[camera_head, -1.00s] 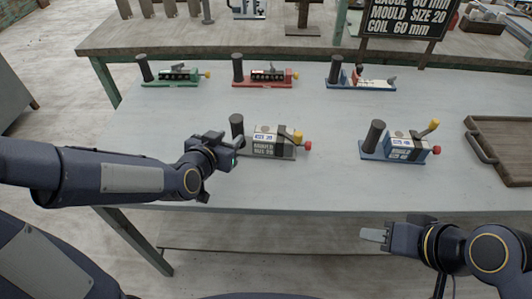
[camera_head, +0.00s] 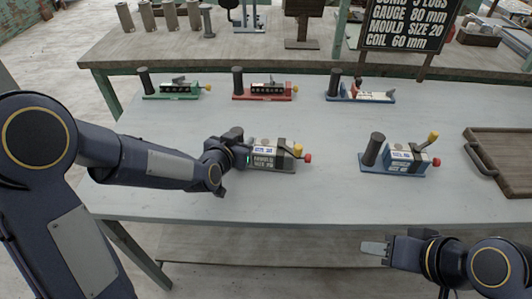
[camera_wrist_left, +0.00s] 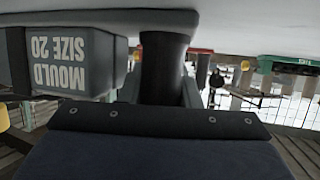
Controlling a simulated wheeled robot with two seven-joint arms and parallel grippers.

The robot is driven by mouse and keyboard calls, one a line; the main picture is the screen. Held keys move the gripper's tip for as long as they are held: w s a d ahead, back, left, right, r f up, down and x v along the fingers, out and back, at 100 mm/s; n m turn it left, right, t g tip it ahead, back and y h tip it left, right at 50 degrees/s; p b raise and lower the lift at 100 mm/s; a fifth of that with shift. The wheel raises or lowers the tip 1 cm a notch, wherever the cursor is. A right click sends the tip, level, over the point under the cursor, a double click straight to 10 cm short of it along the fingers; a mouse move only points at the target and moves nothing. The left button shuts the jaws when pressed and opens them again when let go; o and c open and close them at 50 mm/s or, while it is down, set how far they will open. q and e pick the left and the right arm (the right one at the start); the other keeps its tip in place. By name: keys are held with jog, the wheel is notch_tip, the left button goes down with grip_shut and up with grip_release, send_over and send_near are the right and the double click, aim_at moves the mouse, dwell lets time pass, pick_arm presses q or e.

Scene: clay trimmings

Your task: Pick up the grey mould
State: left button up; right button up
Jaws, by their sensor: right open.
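The grey mould (camera_head: 270,155) stands in the front row on the near table, with a yellow knob and a red knob at its right end. Its block reads "MOULD SIZE 20" in the left wrist view (camera_wrist_left: 70,65), which looks upside down. My left gripper (camera_head: 240,154) is at the mould's left end, over its dark upright handle. My right gripper (camera_head: 376,248) is open and empty, in front of the table's near edge.
A blue mould (camera_head: 398,157) stands to the right, then a brown wooden tray (camera_head: 505,142). Behind are a green device (camera_head: 172,90), a red device (camera_head: 264,90) and a blue-based device (camera_head: 360,93). The table's left front is clear.

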pick_arm(q)
grip_shut()
jog(key=shift+r, duration=0.1)
jog(key=shift+r, duration=0.1)
